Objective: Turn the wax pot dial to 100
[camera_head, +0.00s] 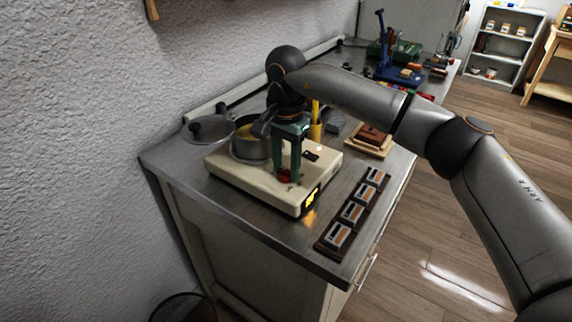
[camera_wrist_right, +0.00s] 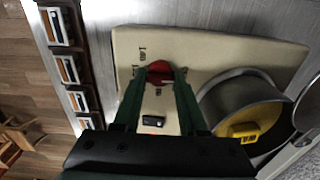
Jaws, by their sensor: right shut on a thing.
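The wax pot's cream base (camera_head: 233,161) stands on the metal-topped cabinet in the head view. Its grey pot (camera_head: 249,148) with yellowish contents sits at the back left of the base. A lit orange display (camera_head: 311,199) is on the front face; its number is too small to read. My right gripper (camera_head: 288,176) points down over the front part of the base. It is shut on the red dial (camera_wrist_right: 159,70), which shows between the green fingers in the right wrist view. The dial's marking is not readable. My left gripper is in neither view.
A dark rack (camera_head: 328,245) of several labelled blocks lies along the cabinet's front edge. A round lid (camera_head: 209,130) is behind the pot. A brown block on a wooden board (camera_head: 368,148) and a blue tool (camera_head: 384,50) stand farther back. The near left cabinet top is clear.

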